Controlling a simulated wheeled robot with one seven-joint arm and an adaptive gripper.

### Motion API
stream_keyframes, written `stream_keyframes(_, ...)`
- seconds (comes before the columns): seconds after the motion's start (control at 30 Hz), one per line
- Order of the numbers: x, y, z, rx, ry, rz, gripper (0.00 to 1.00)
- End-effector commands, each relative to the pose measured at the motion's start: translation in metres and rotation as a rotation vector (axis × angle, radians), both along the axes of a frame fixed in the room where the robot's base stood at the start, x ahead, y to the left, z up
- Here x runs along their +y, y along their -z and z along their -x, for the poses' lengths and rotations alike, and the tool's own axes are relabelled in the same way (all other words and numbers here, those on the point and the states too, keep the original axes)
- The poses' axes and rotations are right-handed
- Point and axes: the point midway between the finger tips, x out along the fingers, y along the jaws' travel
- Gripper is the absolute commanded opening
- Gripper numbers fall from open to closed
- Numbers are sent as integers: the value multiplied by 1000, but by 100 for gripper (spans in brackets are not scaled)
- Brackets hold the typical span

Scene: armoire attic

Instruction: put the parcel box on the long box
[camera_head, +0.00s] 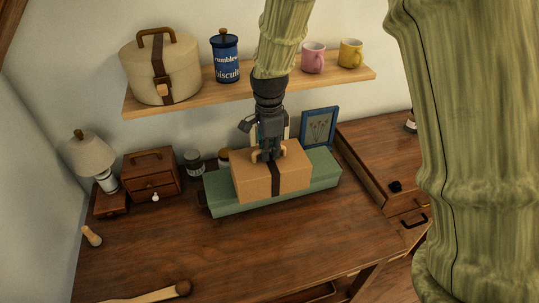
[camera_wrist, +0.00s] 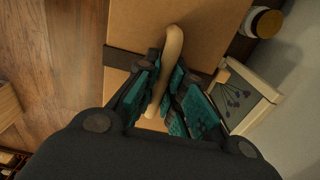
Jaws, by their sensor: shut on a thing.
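The parcel box (camera_head: 256,184) is a tan carton with a dark strap and a pale handle on top. It sits over the middle of the long box (camera_head: 229,206), a flat green box on the desk; whether it rests fully on it or just above is hard to tell. My gripper (camera_head: 268,155) is above the parcel box, its fingers shut on the handle. In the wrist view, the teal finger pads of my gripper (camera_wrist: 168,100) close around the handle (camera_wrist: 171,55), with the parcel box (camera_wrist: 215,25) below. The long box is not clearly visible in the wrist view.
A framed flower picture (camera_head: 319,128) stands right behind the long box. Small jars (camera_head: 194,162), a small wooden drawer box (camera_head: 150,176) and a lamp (camera_head: 94,158) stand at left. A shelf (camera_head: 235,92) with a round box and mugs is above. The front desk is mostly clear.

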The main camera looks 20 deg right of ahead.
Motion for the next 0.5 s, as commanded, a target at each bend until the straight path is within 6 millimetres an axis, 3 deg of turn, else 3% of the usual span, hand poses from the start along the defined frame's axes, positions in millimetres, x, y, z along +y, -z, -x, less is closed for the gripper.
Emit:
stream_keyframes(0.23,0,22,0,2,0,0,0)
stream_keyframes(0.5,0,24,0,-1,-1,0,0)
